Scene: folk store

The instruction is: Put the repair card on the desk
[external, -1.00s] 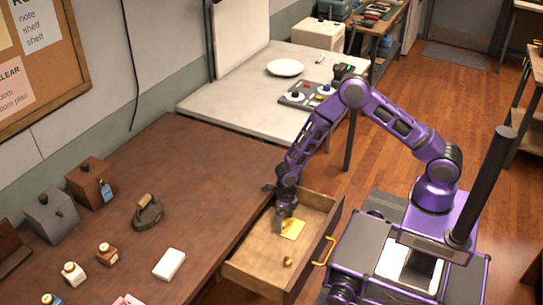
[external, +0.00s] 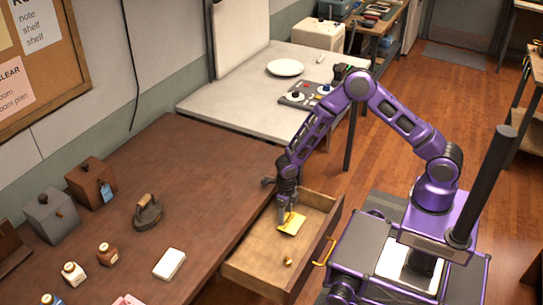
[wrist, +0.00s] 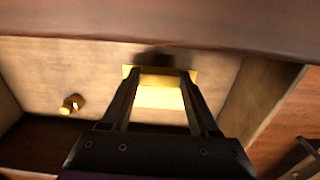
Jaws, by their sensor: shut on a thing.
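The repair card, a yellow card (external: 292,225), is at the open wooden drawer (external: 262,254) of the brown desk (external: 205,180). My gripper (external: 284,217) points down into the drawer and is shut on the card. In the wrist view, the card (wrist: 160,97) shows between and beyond the fingertips of my gripper (wrist: 160,76). The card looks tilted and close above the drawer floor; the exact gap is hard to tell.
A small brass object (external: 288,261) lies in the drawer near its front. The desktop bears a white block (external: 169,263), a dark iron (external: 147,212), small bottles (external: 107,254) and two boxes (external: 52,216). The desktop beside the drawer is clear.

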